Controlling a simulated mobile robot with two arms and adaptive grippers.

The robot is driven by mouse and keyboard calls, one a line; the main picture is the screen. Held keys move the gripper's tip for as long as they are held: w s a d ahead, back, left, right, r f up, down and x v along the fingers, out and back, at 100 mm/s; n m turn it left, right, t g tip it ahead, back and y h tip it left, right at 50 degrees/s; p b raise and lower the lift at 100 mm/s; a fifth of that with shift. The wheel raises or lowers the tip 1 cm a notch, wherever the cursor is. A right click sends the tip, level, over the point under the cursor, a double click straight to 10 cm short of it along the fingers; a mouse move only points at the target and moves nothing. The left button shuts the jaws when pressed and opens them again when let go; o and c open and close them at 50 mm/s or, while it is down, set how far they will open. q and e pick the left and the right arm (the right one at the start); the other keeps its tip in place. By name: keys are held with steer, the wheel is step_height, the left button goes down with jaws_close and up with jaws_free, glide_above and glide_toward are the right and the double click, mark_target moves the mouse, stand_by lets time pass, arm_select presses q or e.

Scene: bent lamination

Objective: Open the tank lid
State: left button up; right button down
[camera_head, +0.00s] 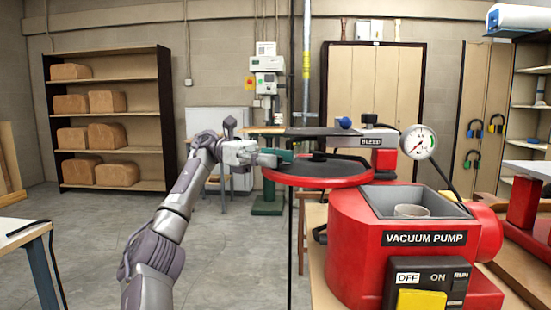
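A round red-rimmed disc with a dark grey top (318,172), which looks like the tank lid, is left of the red vacuum pump (375,260). My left gripper (268,157) is at the disc's left edge, beside a small green part. Whether it touches the disc, and whether its fingers are open or shut, I cannot tell. My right gripper is not in view.
A pressure gauge (418,142) stands above the pump, whose open grey box (380,203) holds a round cup. A workbench (325,290) is under the pump. A table corner (18,232) is at the left. A shelf with brown blocks (108,120) stands behind. The floor between is clear.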

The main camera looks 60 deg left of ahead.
arm_select(q)
steer(key=shift+r, duration=0.15)
steer(key=shift+r, duration=4.85)
